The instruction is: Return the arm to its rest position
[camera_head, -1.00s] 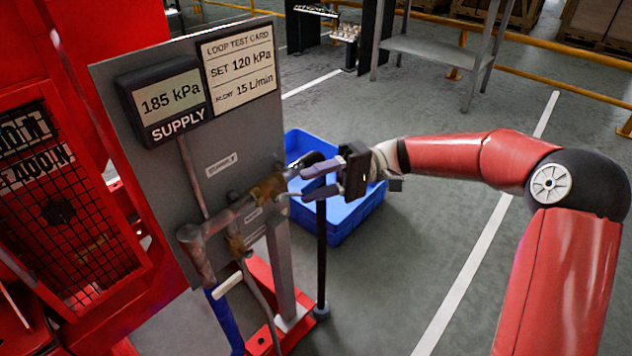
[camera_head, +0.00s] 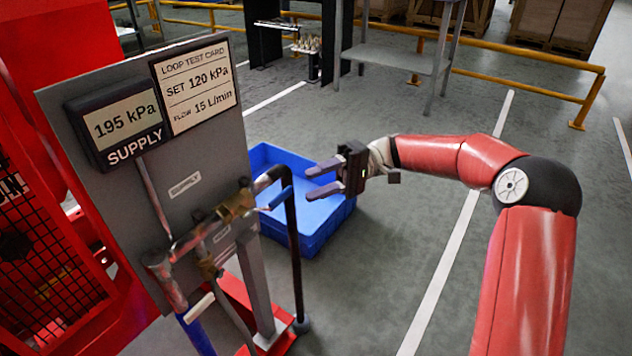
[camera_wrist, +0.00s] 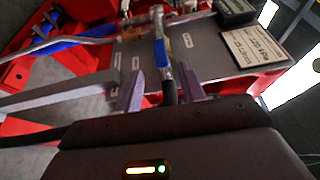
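My gripper (camera_head: 325,179) is at the end of my red arm, in the middle of the head view. Its two fingers are apart with nothing between them. It is in the air to the right of the pipework on the panel stand, clear of the blue lever handle (camera_head: 281,198) and the black hose (camera_head: 293,245). The wrist view shows the two fingers (camera_wrist: 160,90) apart, with the panel and pipe beyond them. The grey panel (camera_head: 110,205) carries a supply display (camera_head: 124,122) reading 195 kPa and a loop test card (camera_head: 195,85) with SET 120 kPa and FLOW 15 L/min.
A blue crate (camera_head: 318,238) stands on the floor below and behind my gripper. A red machine with a black grille (camera_head: 40,260) is at the left. A grey metal table (camera_head: 405,55) and a yellow rail (camera_head: 520,85) are at the back. The floor at right is open.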

